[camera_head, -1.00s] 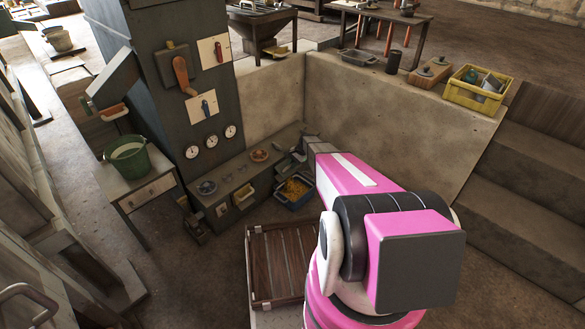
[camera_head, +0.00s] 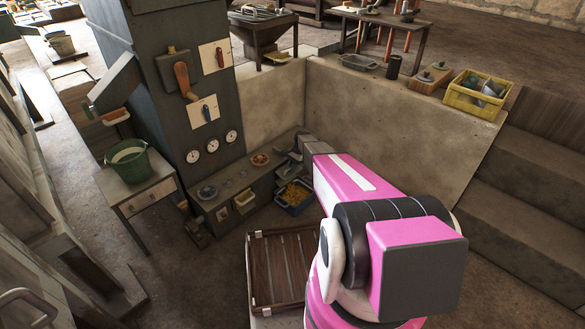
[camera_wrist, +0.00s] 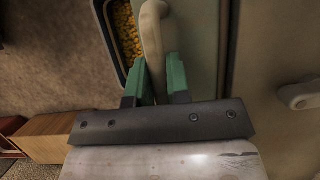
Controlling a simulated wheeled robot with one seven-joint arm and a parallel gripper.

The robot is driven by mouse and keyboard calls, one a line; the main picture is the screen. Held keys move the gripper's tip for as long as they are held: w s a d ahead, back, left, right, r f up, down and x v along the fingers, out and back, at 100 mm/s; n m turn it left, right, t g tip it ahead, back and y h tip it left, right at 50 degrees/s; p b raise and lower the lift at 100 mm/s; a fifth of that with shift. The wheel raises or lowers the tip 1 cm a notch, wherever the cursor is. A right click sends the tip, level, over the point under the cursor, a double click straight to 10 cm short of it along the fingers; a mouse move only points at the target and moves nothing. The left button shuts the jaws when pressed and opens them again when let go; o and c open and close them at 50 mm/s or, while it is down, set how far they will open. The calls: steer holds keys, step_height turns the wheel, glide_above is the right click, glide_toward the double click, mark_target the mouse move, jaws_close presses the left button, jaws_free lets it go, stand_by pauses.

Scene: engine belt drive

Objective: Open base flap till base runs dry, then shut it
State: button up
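In the wrist view, my gripper (camera_wrist: 157,82) has its two green fingers on either side of a pale curved handle (camera_wrist: 154,35). They look closed on it. The handle stands in front of a grey-green panel (camera_wrist: 197,45); I cannot tell whether this is the base flap or how far it is open. Yellow grains (camera_wrist: 126,32) lie in a dark-rimmed bin beside the handle. In the head view, the blue bin of yellow grains (camera_head: 295,193) sits on the floor at the low bench (camera_head: 225,207). My pink arm hides part of that area, and the fingertips are not clear there.
A slatted wooden crate (camera_head: 283,270) stands in front of the bench. A green bucket (camera_head: 128,162) is on a small table at left. A tall cabinet (camera_head: 190,120) carries gauges and levers. A yellow crate (camera_head: 478,98) sits on the wall ledge; steps rise at right.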

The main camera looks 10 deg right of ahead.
steer(key=o, duration=0.4)
steer(key=v, duration=1)
steer(key=shift+w+r, duration=0.1)
steer(key=shift+r, duration=0.3)
